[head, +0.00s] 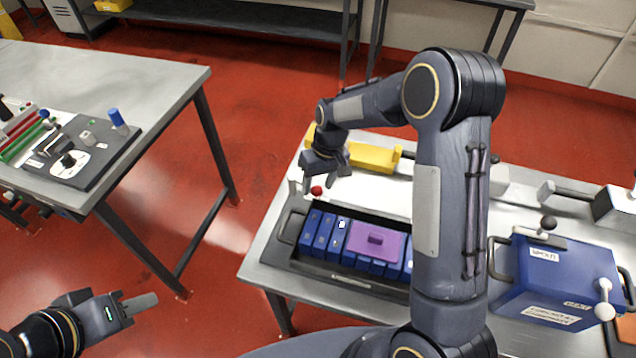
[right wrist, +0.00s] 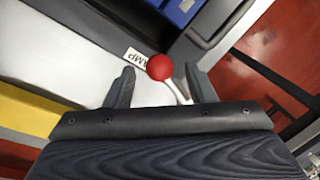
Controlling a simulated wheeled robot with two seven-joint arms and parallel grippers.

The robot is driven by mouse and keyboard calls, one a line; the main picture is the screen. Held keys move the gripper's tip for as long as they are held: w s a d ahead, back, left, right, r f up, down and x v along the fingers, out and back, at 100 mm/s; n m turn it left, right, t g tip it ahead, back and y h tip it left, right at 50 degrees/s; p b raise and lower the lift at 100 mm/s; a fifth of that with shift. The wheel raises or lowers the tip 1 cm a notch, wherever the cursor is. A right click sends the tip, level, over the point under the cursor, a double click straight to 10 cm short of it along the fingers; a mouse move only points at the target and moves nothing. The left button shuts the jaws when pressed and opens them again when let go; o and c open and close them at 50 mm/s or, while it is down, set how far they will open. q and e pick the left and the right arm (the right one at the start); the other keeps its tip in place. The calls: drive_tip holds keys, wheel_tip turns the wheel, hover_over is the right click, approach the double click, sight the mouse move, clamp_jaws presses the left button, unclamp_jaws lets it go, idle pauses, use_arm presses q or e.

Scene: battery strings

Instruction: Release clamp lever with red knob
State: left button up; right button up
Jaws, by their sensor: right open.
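The clamp lever's red knob (head: 317,190) stands at the left end of the table beside the blue battery row. In the right wrist view the red knob (right wrist: 160,67) sits on a pale lever (right wrist: 179,92), between and a little beyond my right gripper's fingertips. My right gripper (head: 325,182) is open and empty, pointing down close over the knob; it also shows in the right wrist view (right wrist: 159,85). I cannot tell whether a finger touches the lever. My left gripper (head: 147,302) is at the lower left over the floor, far from the lever; its jaw state is unclear.
A black tray (head: 350,278) holds several blue battery modules (head: 322,233) with a purple block (head: 376,242) on top. A yellow bar (head: 372,155) lies behind the knob. A blue box (head: 540,285) stands at right. A second table (head: 165,80) is at left, with red floor between.

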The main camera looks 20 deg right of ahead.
drive_tip(key=shift+a+f, duration=0.1)
drive_tip(key=shift+f, duration=0.45)
clamp_jaws()
